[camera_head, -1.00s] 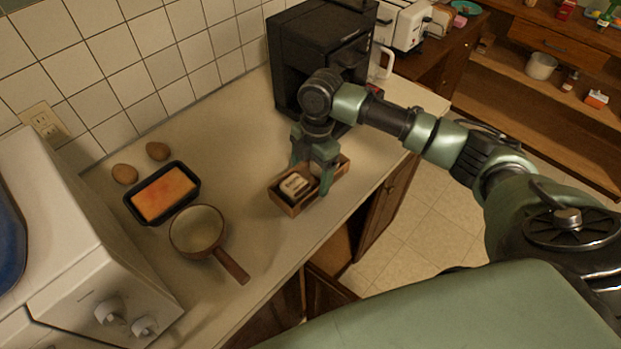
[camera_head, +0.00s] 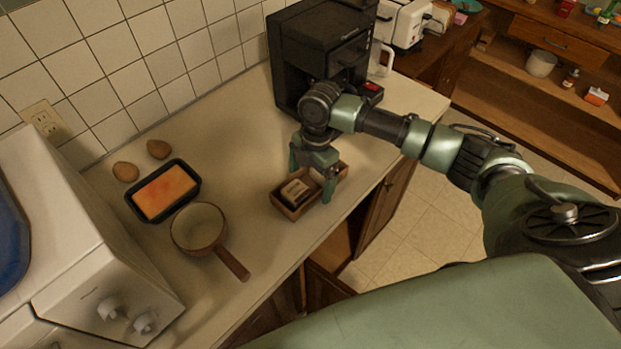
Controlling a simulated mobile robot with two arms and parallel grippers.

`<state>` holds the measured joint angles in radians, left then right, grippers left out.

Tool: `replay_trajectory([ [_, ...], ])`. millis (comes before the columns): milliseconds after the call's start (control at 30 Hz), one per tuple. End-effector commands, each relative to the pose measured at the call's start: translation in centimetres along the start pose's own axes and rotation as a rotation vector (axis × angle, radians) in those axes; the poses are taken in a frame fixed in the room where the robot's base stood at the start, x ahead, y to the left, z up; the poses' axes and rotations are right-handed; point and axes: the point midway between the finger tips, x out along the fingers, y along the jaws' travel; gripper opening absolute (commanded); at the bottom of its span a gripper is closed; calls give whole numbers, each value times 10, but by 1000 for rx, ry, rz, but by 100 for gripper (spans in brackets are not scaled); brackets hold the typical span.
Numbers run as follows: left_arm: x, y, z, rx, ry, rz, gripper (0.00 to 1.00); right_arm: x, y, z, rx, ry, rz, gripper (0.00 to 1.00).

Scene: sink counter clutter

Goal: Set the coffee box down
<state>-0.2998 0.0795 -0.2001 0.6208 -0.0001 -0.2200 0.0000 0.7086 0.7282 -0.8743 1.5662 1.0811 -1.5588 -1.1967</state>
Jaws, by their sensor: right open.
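A small box with a pale label (camera_head: 295,190), which looks like the coffee box, rests inside a shallow open brown tray (camera_head: 289,212) on the counter. My right gripper (camera_head: 311,178) is just above the tray. Its fingers are spread apart, one at the back and one at the front, and nothing is clamped between them. The gripper hides part of the tray's right half. My left gripper is not in view.
A black coffee machine (camera_head: 318,50) stands behind my right gripper. The counter's front edge is close to the tray.

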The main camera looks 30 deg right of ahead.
Motion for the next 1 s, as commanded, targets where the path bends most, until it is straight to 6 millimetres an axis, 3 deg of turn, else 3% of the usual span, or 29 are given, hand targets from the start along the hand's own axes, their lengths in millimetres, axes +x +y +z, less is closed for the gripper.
replay_trajectory([
  [167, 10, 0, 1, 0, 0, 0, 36, -23, 2, 1, -1, -2, 6, 100],
  [400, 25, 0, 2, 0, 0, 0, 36, -75, 2, 1, -1, -2, 7, 100],
  [600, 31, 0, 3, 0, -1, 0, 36, -108, 1, 0, 0, 0, 4, 100],
  [767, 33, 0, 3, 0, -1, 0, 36, -120, 1, 0, 0, 0, 2, 100],
  [1000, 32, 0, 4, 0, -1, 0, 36, -121, 0, 0, 0, 1, 1, 100],
])
